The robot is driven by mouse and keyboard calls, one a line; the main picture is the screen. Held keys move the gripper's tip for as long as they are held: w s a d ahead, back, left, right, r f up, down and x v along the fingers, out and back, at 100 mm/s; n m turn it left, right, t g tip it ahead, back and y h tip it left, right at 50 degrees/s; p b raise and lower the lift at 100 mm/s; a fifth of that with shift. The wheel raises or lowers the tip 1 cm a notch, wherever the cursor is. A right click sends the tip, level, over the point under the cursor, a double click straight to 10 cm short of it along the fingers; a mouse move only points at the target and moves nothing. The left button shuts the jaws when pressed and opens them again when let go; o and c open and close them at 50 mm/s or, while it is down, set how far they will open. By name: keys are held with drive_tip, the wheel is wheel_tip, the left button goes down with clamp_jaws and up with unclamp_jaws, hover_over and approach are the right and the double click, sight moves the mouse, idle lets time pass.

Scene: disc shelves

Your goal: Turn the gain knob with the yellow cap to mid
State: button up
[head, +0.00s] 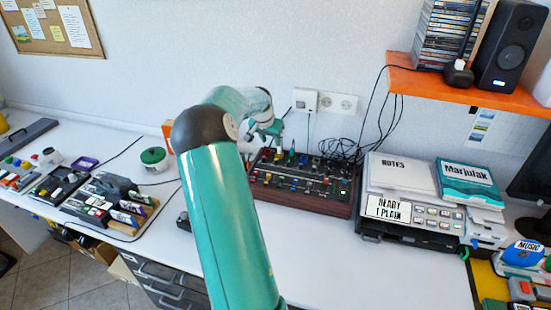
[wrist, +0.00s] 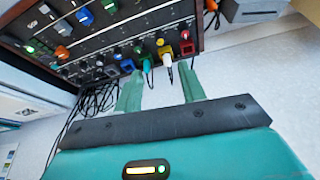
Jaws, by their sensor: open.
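The mixer (head: 322,208), a dark panel with wooden sides, stands on the white worktop against the wall. In the wrist view the mixer (wrist: 105,42) shows rows of coloured knobs and plugs. A knob with a yellow cap (wrist: 162,46) is near its edge, between a teal piece (wrist: 145,63) and a red piece (wrist: 187,48). The labels are too small to read, so the knob's setting cannot be told. My gripper (wrist: 162,82) is open and empty, its two pale green fingers pointing at this row, apart from the yellow cap. In the head view my arm hides part of the mixer.
A white printer-like device (head: 405,212) with books on it stands right of the mixer. Black cables (head: 345,148) lie behind. An orange shelf (head: 470,90) with a speaker (head: 510,45) overhangs at the right. The worktop before the mixer is clear.

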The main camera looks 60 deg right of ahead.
sight(276, 159)
drive_tip(key=x, duration=1.3)
drive_tip(key=shift+f, duration=0.15)
drive_tip(key=shift+w, duration=0.1)
clamp_jaws()
